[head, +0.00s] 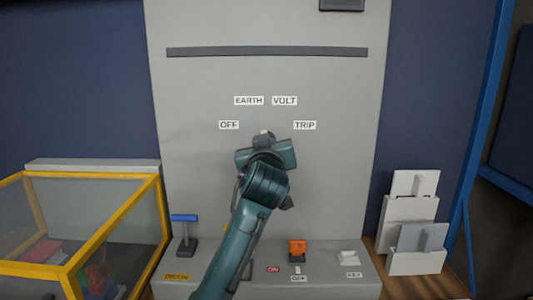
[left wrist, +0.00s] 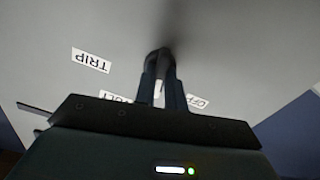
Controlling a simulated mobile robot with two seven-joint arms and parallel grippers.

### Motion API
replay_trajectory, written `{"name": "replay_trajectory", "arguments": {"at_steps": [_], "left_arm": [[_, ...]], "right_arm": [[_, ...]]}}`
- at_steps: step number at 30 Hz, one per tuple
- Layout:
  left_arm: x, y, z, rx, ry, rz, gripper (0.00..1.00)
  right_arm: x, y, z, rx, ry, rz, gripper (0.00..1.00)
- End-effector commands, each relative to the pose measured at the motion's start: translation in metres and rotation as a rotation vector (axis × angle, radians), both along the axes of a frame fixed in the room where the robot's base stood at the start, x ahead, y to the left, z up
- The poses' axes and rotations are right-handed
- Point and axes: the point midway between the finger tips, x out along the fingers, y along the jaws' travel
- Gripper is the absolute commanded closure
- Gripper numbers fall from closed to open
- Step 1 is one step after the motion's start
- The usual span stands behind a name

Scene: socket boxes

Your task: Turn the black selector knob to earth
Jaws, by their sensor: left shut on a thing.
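The black selector knob (left wrist: 163,58) shows as a dark round shape between my left gripper's fingers (left wrist: 163,80) in the left wrist view. My left gripper (head: 265,146) is shut on it against the grey panel. In the head view the gripper hides most of the knob. A small pale tip (head: 264,132) shows just above the gripper, below the gap between the EARTH label (head: 248,100) and the VOLT label (head: 284,100). The OFF label (head: 229,125) is to the left and the TRIP label (head: 305,125) to the right. My right gripper is not in view.
Below stand a blue-handled lever (head: 184,220), an orange switch (head: 297,250) and a white key piece (head: 348,258) on the grey ledge. A yellow-framed clear case (head: 155,200) is at the left. White holders (head: 412,215) stand at the right. The upper panel is clear.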

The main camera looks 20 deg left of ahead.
Motion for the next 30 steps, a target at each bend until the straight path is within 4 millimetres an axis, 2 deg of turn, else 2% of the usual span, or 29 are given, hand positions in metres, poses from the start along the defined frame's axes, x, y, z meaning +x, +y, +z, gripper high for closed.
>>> {"name": "replay_trajectory", "arguments": {"at_steps": [9, 26, 27, 30], "left_arm": [[0.0000, -0.0001, -0.0004, -0.131, -0.038, 0.000, 1.00], [-0.0001, 0.0007, 0.0009, -0.159, -0.048, 0.002, 1.00], [-0.0001, 0.0007, 0.0009, -0.159, -0.048, 0.002, 0.86], [0.0000, 0.0005, 0.0009, -0.159, -0.048, 0.002, 0.78]], "right_arm": [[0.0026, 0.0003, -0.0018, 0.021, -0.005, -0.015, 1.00], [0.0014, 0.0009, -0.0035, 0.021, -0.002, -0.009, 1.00], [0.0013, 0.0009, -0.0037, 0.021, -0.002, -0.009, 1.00], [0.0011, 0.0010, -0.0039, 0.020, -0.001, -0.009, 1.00]]}}
